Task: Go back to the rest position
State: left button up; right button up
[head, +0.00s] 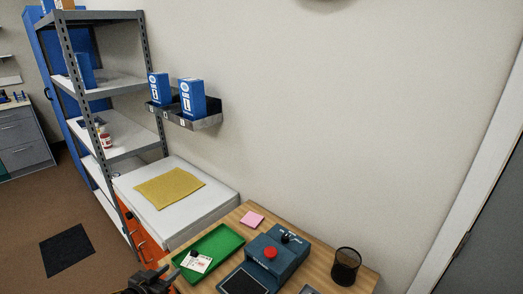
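My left gripper (152,280) shows as a dark shape at the bottom edge, left of centre. It is in front of the left end of the wooden bench (334,268), near the green tray (224,242). Its fingers are too small and cut off to tell whether they are open or shut. I see nothing clearly held in it. My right gripper is not in view.
The bench bears a blue device with a red knob (270,253), a black mesh cup (345,265) and pink notes (252,219). A white-topped cabinet with a yellow mat (170,187) and grey shelves (112,87) stand left. Brown floor (95,222) is open at left.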

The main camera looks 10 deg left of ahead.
pick_arm(q)
jog(key=s+d+f+g+y, duration=0.1)
jog(key=s+d+f+g, duration=0.15)
jog(key=s+d, duration=0.45)
jog(key=s+d+f+g, duration=0.15)
jog(key=s+g, duration=0.25)
jog(key=s, duration=0.6)
jog(key=s+d+f+g+y, duration=0.1)
jog(key=s+d+g, duration=0.3)
jog(key=s, duration=0.5)
notch_tip(320, 180, down, 26)
jog(key=s, duration=0.1)
jog(key=s+a+f+g, duration=0.1)
jog(key=s+a+f, duration=0.1)
jog(key=s+f, duration=1.3)
jog(key=shift+s+m+g, duration=0.35)
jog(key=shift+s+m, duration=0.05)
jog(key=shift+s, duration=0.45)
